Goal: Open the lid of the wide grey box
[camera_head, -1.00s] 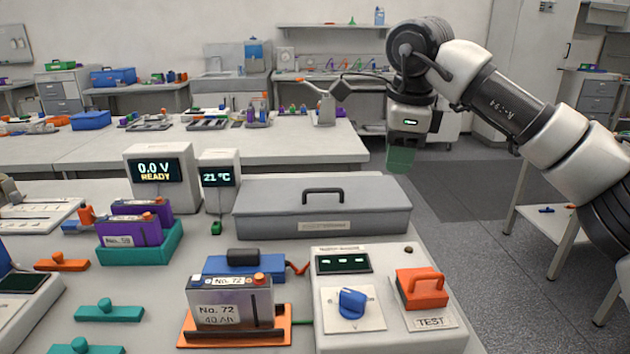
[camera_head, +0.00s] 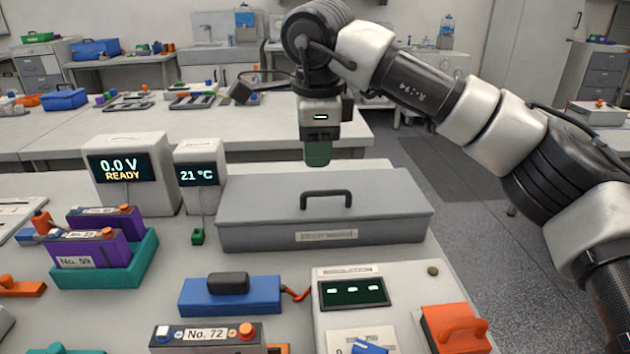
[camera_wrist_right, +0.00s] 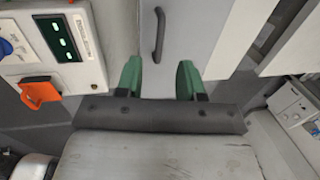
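The wide grey box (camera_head: 270,228) sits on the bench with its lid (camera_head: 385,190) closed. A dark handle (camera_head: 326,194) stands on top of the lid, and a label is on the front. The handle also shows at the top of the right wrist view (camera_wrist_right: 158,35). My right gripper (camera_head: 317,160) hangs pointing down above the back part of the box, behind the handle in the head view. In the right wrist view its two green fingers (camera_wrist_right: 158,78) are apart with nothing between them. The left gripper is not in view.
A blue block (camera_head: 228,295), battery No. 72 (camera_head: 205,336) and a control panel (camera_head: 335,315) with an orange switch (camera_head: 455,325) lie in front.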

